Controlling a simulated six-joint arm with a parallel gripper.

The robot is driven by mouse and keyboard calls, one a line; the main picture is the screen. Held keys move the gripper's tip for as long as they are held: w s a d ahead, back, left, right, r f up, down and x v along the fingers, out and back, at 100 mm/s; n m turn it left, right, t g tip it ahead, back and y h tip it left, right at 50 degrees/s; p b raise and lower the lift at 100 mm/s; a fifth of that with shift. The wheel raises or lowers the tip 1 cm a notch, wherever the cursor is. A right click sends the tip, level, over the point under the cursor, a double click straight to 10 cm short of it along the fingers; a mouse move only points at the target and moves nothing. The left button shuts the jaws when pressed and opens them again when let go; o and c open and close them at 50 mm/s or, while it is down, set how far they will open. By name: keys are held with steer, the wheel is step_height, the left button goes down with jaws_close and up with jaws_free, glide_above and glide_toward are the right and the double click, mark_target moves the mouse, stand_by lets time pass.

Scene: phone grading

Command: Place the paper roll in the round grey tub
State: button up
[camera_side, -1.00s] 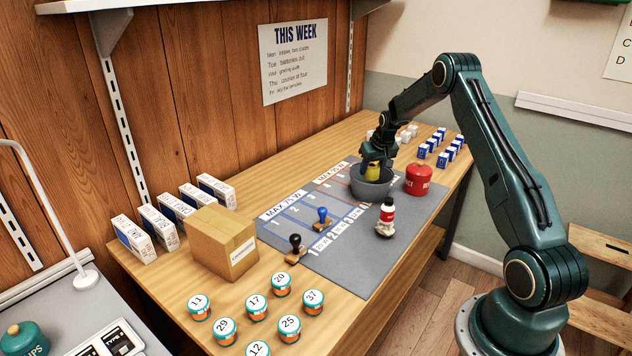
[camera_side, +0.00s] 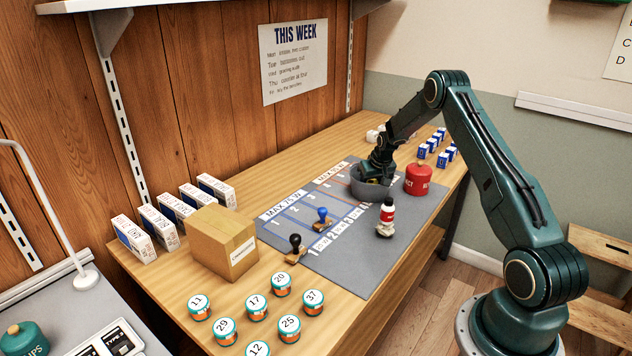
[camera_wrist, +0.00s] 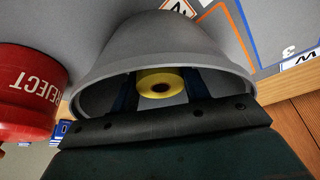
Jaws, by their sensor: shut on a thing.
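The round grey tub (camera_side: 362,190) stands on the grey mat toward its far end. My gripper (camera_side: 376,180) points down into the tub, with its fingertips below the rim. It is shut on the paper roll, a yellow roll with a dark core hole. The roll (camera_wrist: 160,83) shows inside the tub (camera_wrist: 165,40) in the wrist view, between the two dark blue fingers of my gripper (camera_wrist: 158,90). In the side view the tub wall and my gripper hide most of the roll. I cannot tell whether the roll touches the tub floor.
A red REJECT canister (camera_side: 419,180) stands close beside the tub. The near part of the mat (camera_side: 362,264) is clear.

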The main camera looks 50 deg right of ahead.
steer(key=o, duration=1)
steer(key=shift+r, duration=0.1)
steer(key=v, duration=1.2)
stand_by(0.4)
